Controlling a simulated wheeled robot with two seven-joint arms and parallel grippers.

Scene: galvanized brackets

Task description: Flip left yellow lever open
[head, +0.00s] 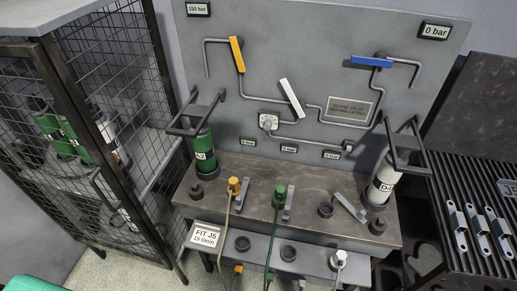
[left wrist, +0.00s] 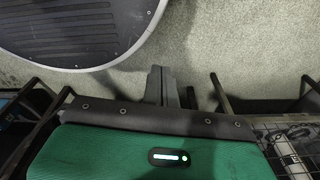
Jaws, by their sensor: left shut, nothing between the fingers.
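The left yellow lever (head: 237,54) is on the grey upright panel, at the upper left of the head view. It stands nearly upright, leaning slightly, at the bend of a grey pipe. A white lever (head: 291,97) sits lower, near the middle of the panel, and a blue lever (head: 371,61) lies nearly level at the upper right. My left gripper (left wrist: 161,84) shows only in the left wrist view, its fingers shut and empty, above grey floor and away from the panel. No lever shows in that view. My right gripper is in neither view.
A bench (head: 262,180) below the panel carries a green cylinder (head: 203,150), a white cylinder (head: 383,182) and plugs with cables. A mesh cage (head: 112,150) stands at the left. A slatted rack (head: 465,190) with several metal brackets is at the right.

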